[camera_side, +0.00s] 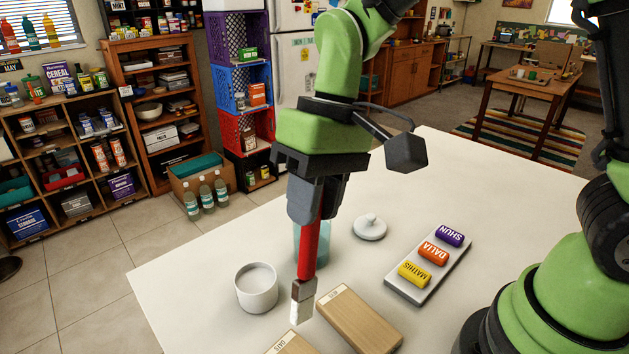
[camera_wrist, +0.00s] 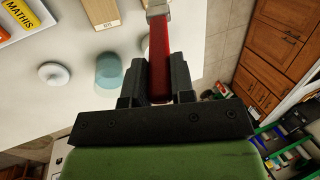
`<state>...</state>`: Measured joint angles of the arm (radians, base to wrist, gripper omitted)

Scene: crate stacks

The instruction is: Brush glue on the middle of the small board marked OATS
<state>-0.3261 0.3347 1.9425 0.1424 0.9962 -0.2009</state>
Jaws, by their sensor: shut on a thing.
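My gripper (camera_side: 318,198) is shut on the red handle of a brush (camera_side: 312,245) that points down. In the wrist view the brush (camera_wrist: 159,55) sits between the jaws. Another wooden board (camera_side: 295,346), with a label that seems to read OATS, is cut off by the bottom edge. A white pot (camera_side: 257,303) stands left of the brush. I cannot tell whether the bristles carry glue or touch anything.
A teal glass (camera_side: 301,240) stands behind the brush and also shows in the wrist view (camera_wrist: 110,70). A white knobbed lid (camera_side: 370,229) lies nearby. A grey tray (camera_side: 410,293) holds purple, orange and yellow name pieces. The table's left part is clear.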

